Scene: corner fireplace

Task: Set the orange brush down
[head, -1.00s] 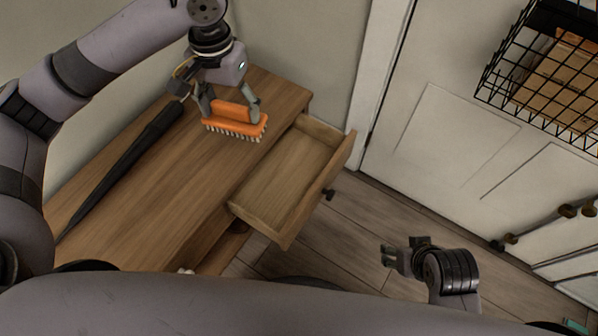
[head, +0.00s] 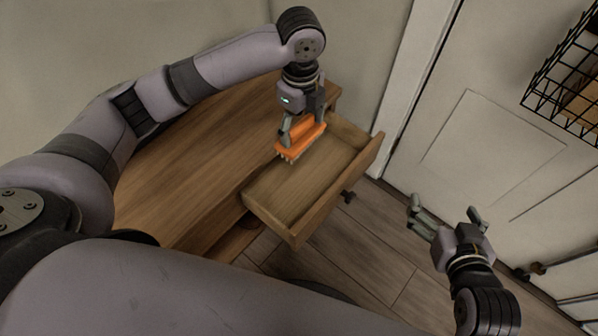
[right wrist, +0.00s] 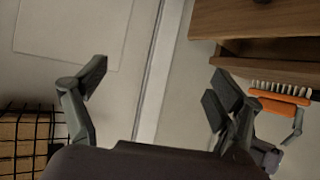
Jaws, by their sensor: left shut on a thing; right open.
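The orange brush (head: 300,139) is held by my left gripper (head: 303,124), whose fingers are shut on its orange back. Its pale bristles point down. The brush is over the inner left end of the open wooden drawer (head: 330,195); the head view does not clearly show whether it touches anything. The right wrist view also shows the brush (right wrist: 280,97), with its bristles facing a wooden edge and a gap seeming to lie between. My right gripper (head: 444,210) is open and empty to the right of the drawer; its spread fingers also show in the right wrist view (right wrist: 157,82).
The wooden table top (head: 190,160) is partly covered by my left arm; its visible part is bare. The drawer's inside is empty. A white door (head: 490,150) stands at the right, with a black wire basket (head: 565,85) on it.

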